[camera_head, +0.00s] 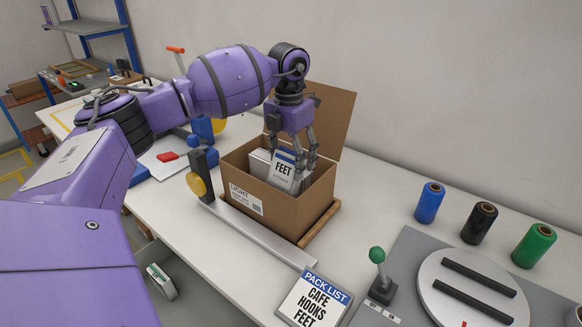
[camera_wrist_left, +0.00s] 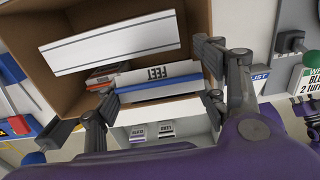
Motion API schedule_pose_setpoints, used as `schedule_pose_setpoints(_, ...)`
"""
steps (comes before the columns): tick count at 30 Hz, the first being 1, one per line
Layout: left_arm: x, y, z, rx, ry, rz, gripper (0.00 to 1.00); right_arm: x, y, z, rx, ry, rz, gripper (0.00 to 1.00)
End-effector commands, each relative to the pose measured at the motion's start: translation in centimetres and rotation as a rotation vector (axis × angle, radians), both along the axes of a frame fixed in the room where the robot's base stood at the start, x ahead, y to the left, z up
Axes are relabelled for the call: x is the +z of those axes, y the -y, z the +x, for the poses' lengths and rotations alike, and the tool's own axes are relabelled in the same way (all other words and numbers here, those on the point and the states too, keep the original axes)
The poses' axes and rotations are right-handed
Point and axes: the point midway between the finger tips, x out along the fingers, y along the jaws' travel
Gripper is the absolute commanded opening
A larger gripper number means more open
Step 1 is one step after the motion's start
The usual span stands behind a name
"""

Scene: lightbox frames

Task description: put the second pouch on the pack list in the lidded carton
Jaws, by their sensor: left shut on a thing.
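The pack list (camera_head: 314,299) reads CAFE, HOOKS, FEET from top to bottom. The brown carton (camera_head: 255,203) stands on the table with its lid (camera_head: 332,118) raised at the back. My left gripper (camera_head: 296,160) reaches down into the carton and is shut on a white and blue pouch marked FEET (camera_head: 284,171), which is tilted and partly inside. The FEET pouch (camera_wrist_left: 165,78) lies between the fingers in the left wrist view. Another pale pouch (camera_head: 259,161) is beside it in the carton. I see no pouch marked HOOKS.
A grey metal rail (camera_head: 262,236) runs along the carton's front. A turntable (camera_head: 470,290), a green-knobbed lever (camera_head: 378,265) and blue, black and green spools (camera_head: 429,203) are to the right. The table between carton and spools is clear. Below the front edge lies a white-green item (camera_head: 161,281).

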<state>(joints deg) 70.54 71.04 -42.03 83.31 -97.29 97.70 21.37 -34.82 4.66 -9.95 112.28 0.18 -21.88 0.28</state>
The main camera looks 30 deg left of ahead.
Motion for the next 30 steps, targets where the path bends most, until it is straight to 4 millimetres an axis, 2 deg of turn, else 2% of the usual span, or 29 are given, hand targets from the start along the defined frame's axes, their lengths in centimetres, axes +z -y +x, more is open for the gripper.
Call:
schedule_pose_setpoints(1,-2.4,0.3,0.2,-0.001,-0.017,-0.001,0.34,-1.0,0.3,-0.6,0.000,-0.014,-0.005,0.40)
schedule_pose_setpoints(3,-3.0,0.5,0.5,-0.001,-0.013,-0.001,0.34,-0.9,0.6,0.0,-0.001,0.001,-0.011,0.40)
schedule_pose_setpoints(8,-2.4,0.5,0.6,-0.001,-0.003,-0.001,0.34,-0.1,0.5,1.5,0.001,0.035,-0.011,0.40)
schedule_pose_setpoints(26,-3.6,0.5,0.6,-0.001,-0.005,0.000,0.34,-0.5,0.3,1.0,0.003,0.021,-0.007,0.40)
schedule_pose_setpoints(27,-3.6,0.5,0.6,-0.001,-0.005,0.000,0.68,-0.5,0.3,1.0,0.003,0.020,-0.007,0.40)
schedule_pose_setpoints(30,-3.6,0.5,0.6,-0.001,-0.005,0.000,0.81,-0.5,0.3,1.0,0.003,0.020,-0.007,0.40)
